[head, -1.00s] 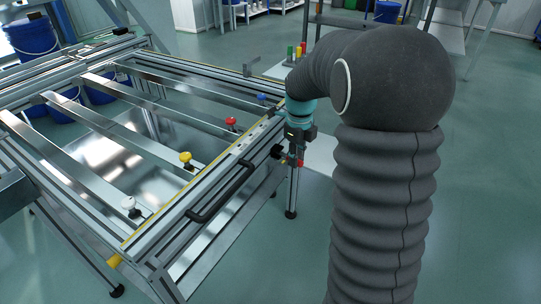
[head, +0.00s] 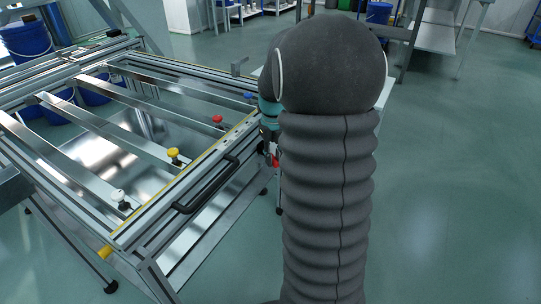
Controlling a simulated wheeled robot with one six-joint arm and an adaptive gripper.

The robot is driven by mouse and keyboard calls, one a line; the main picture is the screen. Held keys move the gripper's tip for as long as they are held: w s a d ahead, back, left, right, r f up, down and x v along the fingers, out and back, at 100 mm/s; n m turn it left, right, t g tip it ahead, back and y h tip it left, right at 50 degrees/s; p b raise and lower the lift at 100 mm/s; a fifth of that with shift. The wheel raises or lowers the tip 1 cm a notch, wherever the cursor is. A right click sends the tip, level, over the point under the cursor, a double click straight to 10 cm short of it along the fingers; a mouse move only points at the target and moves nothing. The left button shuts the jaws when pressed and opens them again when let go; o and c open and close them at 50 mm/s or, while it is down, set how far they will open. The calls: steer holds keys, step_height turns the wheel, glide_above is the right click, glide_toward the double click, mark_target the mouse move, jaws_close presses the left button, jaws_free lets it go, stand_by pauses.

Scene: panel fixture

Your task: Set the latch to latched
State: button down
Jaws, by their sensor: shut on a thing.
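The panel fixture is a metal frame (head: 222,148) on the left, with a yellow strip along its near rail. My gripper (head: 270,156) is at the outer right side of this frame, mostly hidden behind my own dark ribbed arm. Only its left edge shows, with a small red part (head: 274,160) beside it. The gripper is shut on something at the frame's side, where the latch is. The latch itself is hidden behind my arm, and I cannot tell its setting.
A black bar handle (head: 207,186) is on the frame's near side. White (head: 119,197), yellow (head: 173,154), red (head: 217,120) and blue (head: 248,96) knobs sit on the slats. A bench (head: 436,62) stands at the back right. The floor to the right is clear.

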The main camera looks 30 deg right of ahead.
steer(key=shift+w, duration=0.25)
steer(key=c, duration=1)
jaws_free()
steer(key=shift+c, duration=0.2)
steer(key=shift+r, duration=0.5)
step_height(320, 180, up, 11)
